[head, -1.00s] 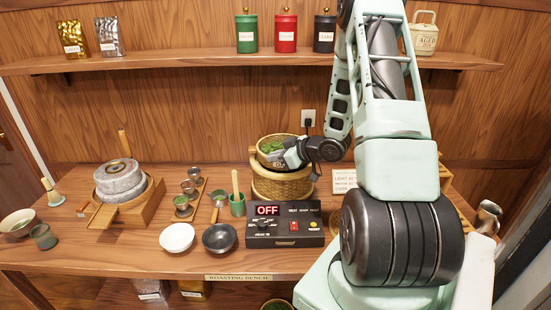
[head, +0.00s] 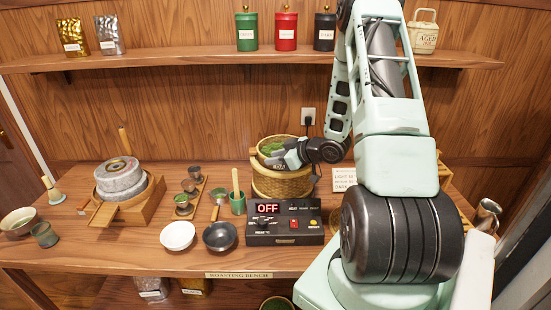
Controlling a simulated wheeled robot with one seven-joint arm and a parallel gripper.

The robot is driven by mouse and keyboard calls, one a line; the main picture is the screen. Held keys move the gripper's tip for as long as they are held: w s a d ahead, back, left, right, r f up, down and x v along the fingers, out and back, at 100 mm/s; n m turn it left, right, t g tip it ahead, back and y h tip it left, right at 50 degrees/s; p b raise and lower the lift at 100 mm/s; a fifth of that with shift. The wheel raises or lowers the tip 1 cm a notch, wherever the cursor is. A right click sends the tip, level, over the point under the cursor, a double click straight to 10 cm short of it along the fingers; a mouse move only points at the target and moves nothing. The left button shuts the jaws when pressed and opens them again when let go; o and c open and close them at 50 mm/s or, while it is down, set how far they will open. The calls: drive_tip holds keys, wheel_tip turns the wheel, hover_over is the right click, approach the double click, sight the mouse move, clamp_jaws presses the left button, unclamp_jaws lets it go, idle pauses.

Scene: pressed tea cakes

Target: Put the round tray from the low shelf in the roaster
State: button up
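The roaster is a round woven basket (head: 281,185) behind a black control box (head: 284,222) whose display reads OFF. A round wicker-rimmed tray (head: 263,143) with green leaf in it sits at the roaster's mouth. My gripper (head: 279,160) is at the tray's right front side, over the roaster's rim. Its fingers are small and partly hidden, so I cannot tell whether they grip the tray or whether the tray rests fully inside. Another round container with green contents (head: 277,304) shows below the bench front, cut off by the bottom edge of the head view.
A stone mill (head: 120,180) is farther left. A sign (head: 343,179) stands right of the roaster.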

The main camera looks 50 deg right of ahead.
drive_tip(key=b+v, duration=0.2)
drive_tip(key=v, duration=1)
drive_tip(key=w+a+n+g+h, duration=0.1)
drive_tip(key=w+a+g, duration=0.1)
drive_tip(key=w+a, duration=0.8)
drive_tip(key=a+r+n+g, duration=0.1)
drive_tip(key=a+r+g, duration=0.15)
drive_tip(key=a, duration=1.15)
drive_tip(key=s+a+n+g, duration=0.1)
drive_tip(key=s+a+g, duration=0.1)
drive_tip(key=s+a, duration=0.35)
drive_tip(key=s+a+g, duration=0.2)
drive_tip(key=s+a, duration=0.1)
drive_tip(key=a, duration=0.6)
drive_tip(key=s+a+r+n+g, duration=0.1)
drive_tip(key=s+a+g, duration=0.3)
drive_tip(key=s, duration=1.1)
drive_tip(key=a, duration=0.3)
drive_tip(key=shift+a+r+n, duration=0.15)
drive_tip(key=shift+r+n, duration=0.05)
drive_tip(key=shift+n, duration=0.2)
drive_tip(key=shift+w+f, duration=0.1)
